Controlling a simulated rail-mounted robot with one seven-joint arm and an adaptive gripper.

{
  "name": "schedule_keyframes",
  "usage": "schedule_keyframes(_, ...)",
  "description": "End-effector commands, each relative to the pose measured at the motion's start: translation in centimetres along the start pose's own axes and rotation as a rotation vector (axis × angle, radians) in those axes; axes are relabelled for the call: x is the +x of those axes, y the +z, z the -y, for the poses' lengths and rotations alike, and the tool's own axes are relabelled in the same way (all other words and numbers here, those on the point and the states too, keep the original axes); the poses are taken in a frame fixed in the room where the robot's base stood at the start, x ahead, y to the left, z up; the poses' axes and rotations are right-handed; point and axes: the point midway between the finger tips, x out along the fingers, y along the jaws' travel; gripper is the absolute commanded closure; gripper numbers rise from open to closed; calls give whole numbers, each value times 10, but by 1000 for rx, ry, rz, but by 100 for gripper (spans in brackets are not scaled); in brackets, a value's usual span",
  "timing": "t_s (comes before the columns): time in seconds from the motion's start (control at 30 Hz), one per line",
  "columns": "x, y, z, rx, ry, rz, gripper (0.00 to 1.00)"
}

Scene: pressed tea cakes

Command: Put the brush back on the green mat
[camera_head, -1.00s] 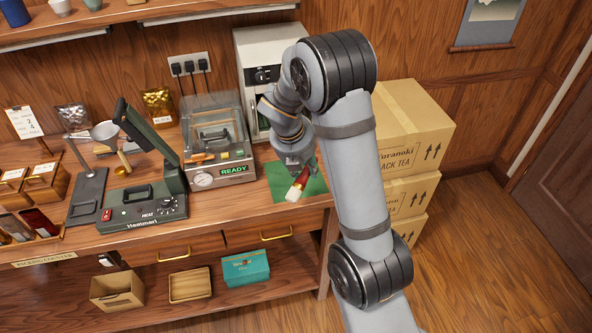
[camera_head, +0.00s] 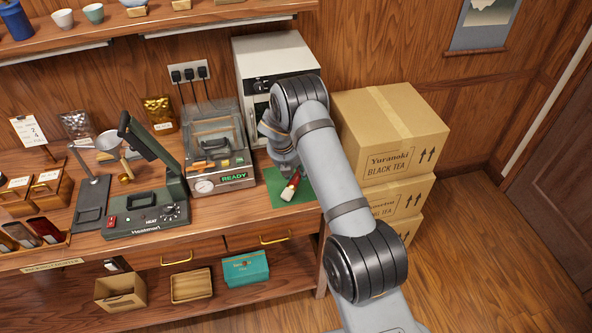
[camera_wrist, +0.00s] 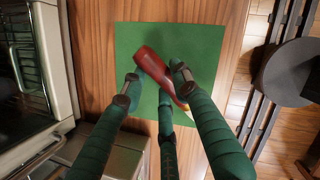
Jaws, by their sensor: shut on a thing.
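The brush has a red handle (camera_head: 294,181) and pale bristles, which point down toward the front of the counter. My gripper (camera_wrist: 158,86) is shut on the brush (camera_wrist: 146,62), with the red handle slanting between its dark green fingers in the wrist view. The green mat (camera_head: 308,192) lies flat at the right end of the counter. In the wrist view the brush and fingertips are over the mat (camera_wrist: 205,45). The brush is at or just above the mat's surface; I cannot tell whether it touches. My arm hides part of the mat in the head view.
A sealing machine with a READY display (camera_head: 234,178) stands just left of the mat. A pale oven-like appliance (camera_head: 250,62) stands behind it. Stacked cardboard boxes (camera_head: 388,135) stand to the right. The counter's front edge (camera_head: 250,224) is close to the mat.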

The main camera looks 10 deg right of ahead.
Motion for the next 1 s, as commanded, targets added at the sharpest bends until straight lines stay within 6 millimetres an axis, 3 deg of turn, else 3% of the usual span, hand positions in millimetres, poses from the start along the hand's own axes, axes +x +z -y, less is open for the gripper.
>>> schedule_keyframes(0.43, 8, -3, 0, 1, 1, 1, 97)
schedule_keyframes(0.47, 7, -2, 0, 1, 1, 1, 69)
schedule_keyframes(0.77, 6, -2, 0, 1, 1, 1, 52)
schedule_keyframes(1.0, 6, -2, 0, 1, 1, 1, 52)
